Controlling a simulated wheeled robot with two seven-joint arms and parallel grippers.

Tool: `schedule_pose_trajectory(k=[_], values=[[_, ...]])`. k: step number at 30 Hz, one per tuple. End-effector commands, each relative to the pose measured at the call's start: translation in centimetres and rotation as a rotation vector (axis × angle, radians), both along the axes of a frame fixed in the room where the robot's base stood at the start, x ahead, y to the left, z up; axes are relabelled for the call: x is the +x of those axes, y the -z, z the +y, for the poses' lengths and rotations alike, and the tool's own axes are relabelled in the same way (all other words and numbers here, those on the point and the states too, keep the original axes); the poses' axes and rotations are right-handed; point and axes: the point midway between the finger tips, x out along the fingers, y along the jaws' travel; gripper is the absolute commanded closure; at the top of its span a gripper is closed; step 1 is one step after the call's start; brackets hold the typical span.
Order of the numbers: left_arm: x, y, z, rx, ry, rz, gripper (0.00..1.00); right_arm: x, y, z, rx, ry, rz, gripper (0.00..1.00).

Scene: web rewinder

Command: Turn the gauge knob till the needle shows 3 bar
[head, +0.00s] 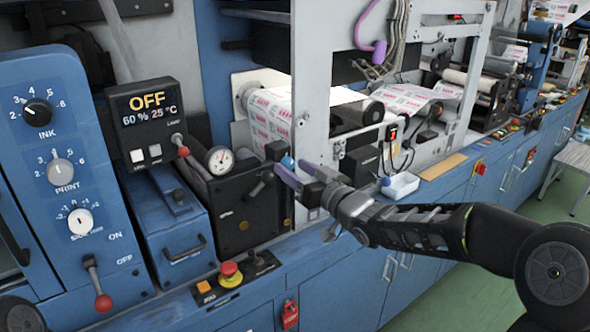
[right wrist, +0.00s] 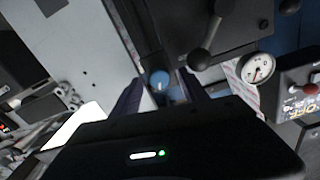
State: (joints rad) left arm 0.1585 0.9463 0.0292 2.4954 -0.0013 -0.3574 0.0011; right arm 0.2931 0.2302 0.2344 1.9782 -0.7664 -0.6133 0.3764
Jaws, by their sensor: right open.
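The pressure gauge (head: 220,160) has a round white dial and stands on top of a black box on the blue machine. Its needle is too small to read here; the gauge also shows in the right wrist view (right wrist: 257,68), tilted. A small blue knob (head: 287,162) is on the machine to the right of the gauge; in the right wrist view the blue knob (right wrist: 159,80) lies between the fingers. My right gripper (head: 284,174) is open, its purple-grey fingers at the knob; I cannot tell whether they touch it. My left gripper is not in view.
A black lever (head: 260,184) sits just left of my right gripper. A red emergency button (head: 230,273) is on the ledge below. A display reading OFF (head: 147,103) stands at the left. A white tray (head: 400,185) lies right of the gripper.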

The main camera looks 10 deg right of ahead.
Motion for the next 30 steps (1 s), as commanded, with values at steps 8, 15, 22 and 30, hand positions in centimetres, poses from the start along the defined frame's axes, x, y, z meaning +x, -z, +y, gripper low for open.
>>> schedule_pose_trajectory(k=[8,15,22,30], values=[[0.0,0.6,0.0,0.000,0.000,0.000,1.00,-3.1,0.1,-1.4,-0.003,0.003,-0.002,0.48],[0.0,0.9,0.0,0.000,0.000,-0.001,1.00,-6.4,0.1,-2.7,-0.002,0.002,0.000,0.48],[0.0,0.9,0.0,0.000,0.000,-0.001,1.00,-7.1,0.1,-2.9,0.000,0.001,0.000,0.48],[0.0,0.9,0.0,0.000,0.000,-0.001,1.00,-7.1,0.1,-2.9,0.000,0.001,0.001,0.48]])
